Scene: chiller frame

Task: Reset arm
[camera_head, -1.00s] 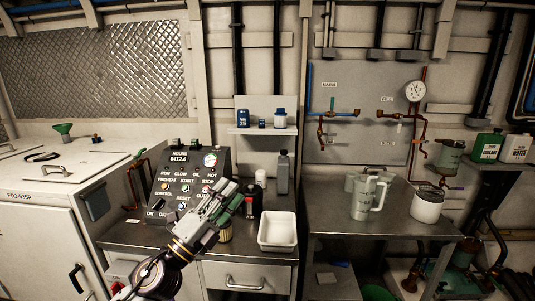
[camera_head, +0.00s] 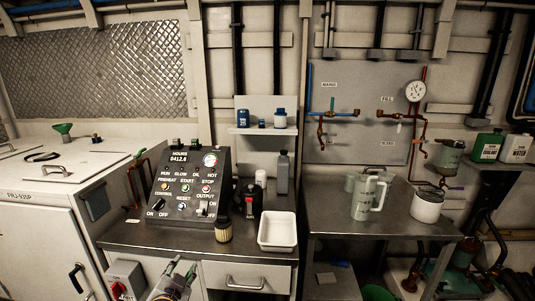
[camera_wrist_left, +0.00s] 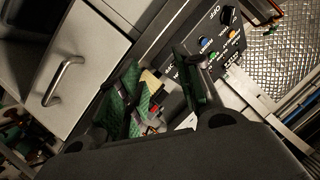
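My left gripper (camera_head: 181,270) is at the bottom edge of the head view, in front of the metal counter (camera_head: 140,235), with only its fingertips and part of its body showing. In the left wrist view its two fingers (camera_wrist_left: 160,85) stand apart with green textured pads. I see nothing held between them; the counter front and part of the control panel lie beyond. My right gripper is in neither view.
A red-knobbed switch box (camera_head: 125,278) is left of my gripper. A second table (camera_head: 330,220) holds jugs.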

